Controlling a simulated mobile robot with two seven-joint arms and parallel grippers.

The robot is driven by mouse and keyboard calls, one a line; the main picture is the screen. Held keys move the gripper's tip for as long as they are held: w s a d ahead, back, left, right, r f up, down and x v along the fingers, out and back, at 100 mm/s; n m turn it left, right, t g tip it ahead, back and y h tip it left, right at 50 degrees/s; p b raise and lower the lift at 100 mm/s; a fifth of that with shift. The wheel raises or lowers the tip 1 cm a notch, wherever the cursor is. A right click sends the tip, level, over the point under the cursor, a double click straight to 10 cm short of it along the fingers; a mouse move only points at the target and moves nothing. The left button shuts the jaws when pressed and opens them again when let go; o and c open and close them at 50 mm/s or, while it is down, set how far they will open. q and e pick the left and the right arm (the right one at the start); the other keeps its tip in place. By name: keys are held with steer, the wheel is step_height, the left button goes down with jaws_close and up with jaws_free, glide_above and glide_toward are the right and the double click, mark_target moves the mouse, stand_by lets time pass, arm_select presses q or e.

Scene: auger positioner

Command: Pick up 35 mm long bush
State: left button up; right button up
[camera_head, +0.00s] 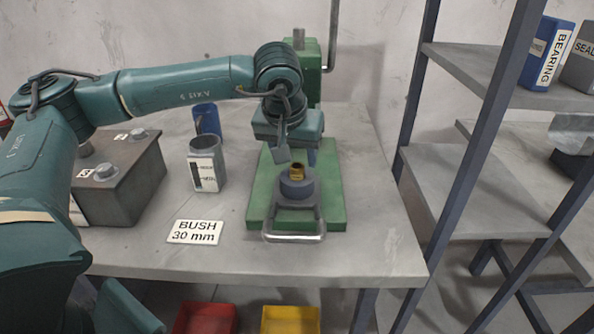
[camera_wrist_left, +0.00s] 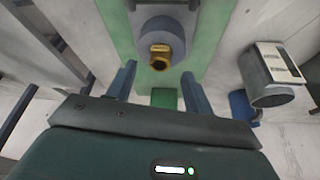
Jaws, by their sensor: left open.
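A small brass-coloured bush (camera_head: 297,172) sits in the top of a round grey holder (camera_head: 296,190) on the green base plate (camera_head: 258,205) of a press. In the left wrist view the bush (camera_wrist_left: 160,57) shows its open end, beyond the fingertips. My left gripper (camera_head: 297,156) is just behind and above the bush. Its two blue fingers (camera_wrist_left: 160,78) are apart with nothing between them, one to each side of the bush's line. A white sign (camera_head: 195,232) on the table reads "BUSH 30 mm". The bush's length cannot be read. My right gripper is out of view.
The green press column (camera_head: 307,70) rises behind the gripper. A grey labelled container (camera_head: 206,166), a blue cup (camera_head: 206,117) and a dark bolted box (camera_head: 125,180) stand left. A metal handle (camera_head: 295,238) lies in front. Shelves with a BEARING box (camera_head: 546,53) are right.

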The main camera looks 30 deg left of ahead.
mark_target(297, 173)
arm_select(q)
steer(key=shift+x, duration=1.45)
steer(key=shift+w, duration=0.15)
steer(key=shift+c, duration=0.3)
steer(key=shift+r, duration=0.1)
steer(key=c, duration=1)
